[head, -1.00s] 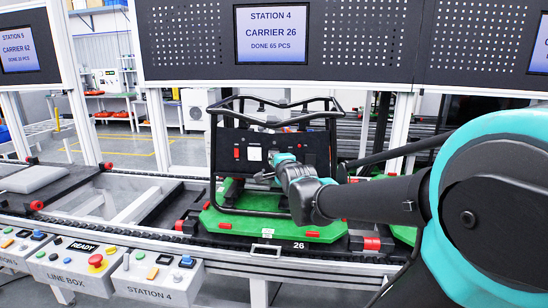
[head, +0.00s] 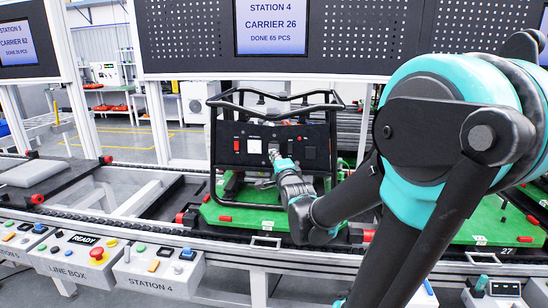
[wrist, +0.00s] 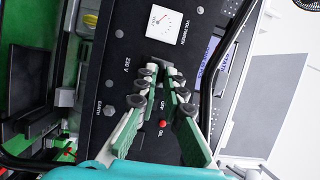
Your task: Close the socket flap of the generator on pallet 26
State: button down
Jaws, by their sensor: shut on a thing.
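The generator (head: 219,128) has a black frame and black control panel, and stands on a green pallet (head: 245,217) below the Carrier 26 display. The panel has a white voltmeter (head: 254,146), which also shows in the wrist view (wrist: 165,22). My gripper (head: 274,152) is at the panel, just right of the voltmeter in the head view. In the wrist view its fingertips (wrist: 165,74) meet on a small dark part (wrist: 165,67) near the "230 V" label. I cannot tell whether this part is the socket flap; the fingers hide what is behind.
The dark frame tube (wrist: 212,75) runs close beside my fingers. A button box marked Station 4 (head: 157,265) stands at the conveyor's front edge. Another green pallet, marked 27 (head: 510,235), is to the right, partly behind my arm. An empty conveyor stretch (head: 130,205) lies left.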

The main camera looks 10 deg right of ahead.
jog(key=shift+w+f, duration=0.15)
jog(key=shift+w+d+f+n+t+y, duration=0.1)
jog(key=shift+w+f+n+t+y, duration=0.25)
jog(key=shift+t, duration=0.5)
jog(key=shift+w+d+f+n+t+y, duration=0.1)
jog(key=shift+w+f+n+t, duration=0.1)
jog(key=shift+f+n+t, duration=0.5)
jog(key=shift+t, duration=0.45)
jog(key=c, duration=1.6)
grip_release()
jog(key=shift+c, duration=0.2)
